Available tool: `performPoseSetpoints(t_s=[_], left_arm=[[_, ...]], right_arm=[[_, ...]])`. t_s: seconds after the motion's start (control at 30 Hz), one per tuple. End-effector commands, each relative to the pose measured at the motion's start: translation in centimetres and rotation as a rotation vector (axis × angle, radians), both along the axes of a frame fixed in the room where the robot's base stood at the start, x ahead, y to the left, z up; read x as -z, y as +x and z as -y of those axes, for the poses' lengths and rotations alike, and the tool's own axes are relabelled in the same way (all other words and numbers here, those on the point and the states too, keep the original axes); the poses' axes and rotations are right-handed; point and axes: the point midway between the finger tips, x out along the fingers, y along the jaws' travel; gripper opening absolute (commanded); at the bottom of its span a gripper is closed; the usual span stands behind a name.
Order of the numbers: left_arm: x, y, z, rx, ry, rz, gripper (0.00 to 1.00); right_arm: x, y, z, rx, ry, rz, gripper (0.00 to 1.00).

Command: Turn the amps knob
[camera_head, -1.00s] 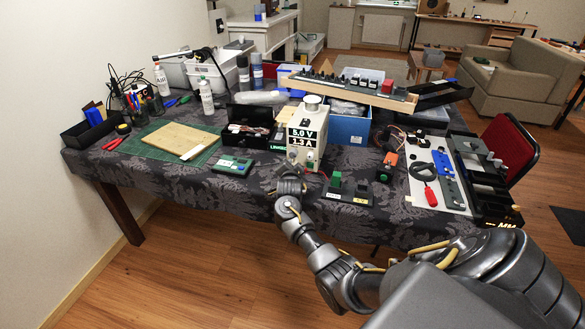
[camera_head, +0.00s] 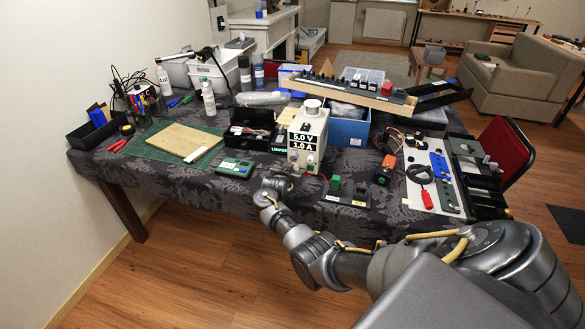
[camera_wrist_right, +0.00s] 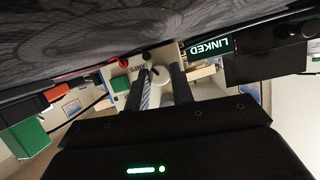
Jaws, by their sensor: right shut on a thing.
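The power supply (camera_head: 308,130) is a cream box with a display reading 5.0 V and 3.0 A. It stands near the front of the table. My right gripper (camera_head: 287,172) is at the lower front of the supply, seen from behind in the head view. In the right wrist view, the two dark fingers of my right gripper (camera_wrist_right: 160,88) are shut on a pale knob (camera_wrist_right: 158,76), the amps knob, beside a label that seems to read AMPS. The fingers hide part of the knob. My left gripper is not in view.
A green device (camera_head: 236,167) lies left of my right gripper. A small board with green blocks (camera_head: 347,191) lies to the right. A black box (camera_head: 250,128) and a blue bin (camera_head: 349,128) flank the supply. A long panel of switches (camera_head: 350,87) rests above the bin.

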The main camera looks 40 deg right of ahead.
Motion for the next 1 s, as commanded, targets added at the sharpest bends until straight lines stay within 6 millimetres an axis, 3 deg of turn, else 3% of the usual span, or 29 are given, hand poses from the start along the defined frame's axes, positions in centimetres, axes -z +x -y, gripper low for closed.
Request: performPoseSetpoints(t_s=[0.5, 1.0], left_arm=[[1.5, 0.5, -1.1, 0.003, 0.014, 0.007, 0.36], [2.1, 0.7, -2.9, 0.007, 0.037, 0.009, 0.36]], right_arm=[[0.3, 0.3, -0.2, 0.0, -0.229, -0.335, 0.01], [0.1, 0.3, -0.1, 0.0, -0.303, -0.44, 0.01]])
